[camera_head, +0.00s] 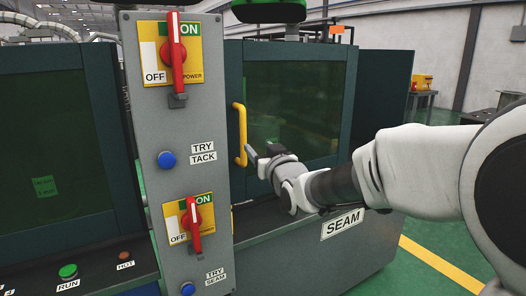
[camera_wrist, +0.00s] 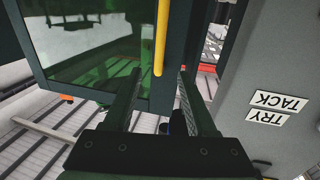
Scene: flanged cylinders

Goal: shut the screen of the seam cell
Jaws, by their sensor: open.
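The seam cell stands right of the grey switch panel, with a white SEAM label (camera_head: 342,223) on its lower front. Its screen (camera_head: 290,100) is a dark green see-through pane in a dark frame, with a yellow upright handle (camera_head: 241,135) at its left edge. How far the screen stands open I cannot tell, as the panel hides part of that side. My gripper (camera_head: 251,153) is open and empty beside the handle's lower end. In the wrist view the handle (camera_wrist: 161,38) appears between the two fingertips, and the screen (camera_wrist: 85,45) fills the upper left. Contact is not clear.
The grey panel (camera_head: 183,120) stands close left of the handle. It carries red switches (camera_head: 177,50) (camera_head: 193,222) and blue buttons (camera_head: 166,160) (camera_head: 188,288). Another dark screen (camera_head: 55,145) is at far left. Green floor with a yellow line (camera_head: 440,263) is open at right.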

